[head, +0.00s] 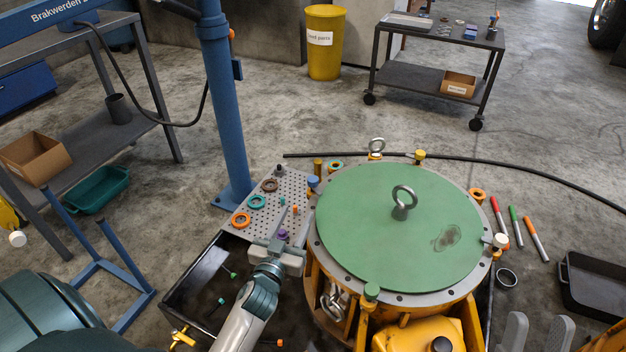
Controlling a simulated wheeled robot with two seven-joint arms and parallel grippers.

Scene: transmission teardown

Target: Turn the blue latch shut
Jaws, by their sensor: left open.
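The blue latch (313,184) is a small blue-topped piece at the left rim of the round housing, beside the green lid (380,245). How far it is turned is too small to tell. My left gripper (290,214) is open over the perforated plate, its fingers pointing toward the latch. It is a little nearer to me and to the left of the latch, apart from it. Two grey fingers of my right gripper (537,333) show at the bottom right edge, apart, with nothing seen between them.
Other latches sit around the rim: yellow (420,156), white (499,241) and green (371,291). The perforated plate (268,203) holds coloured rings and pegs. A black hose (470,163) runs behind the housing.

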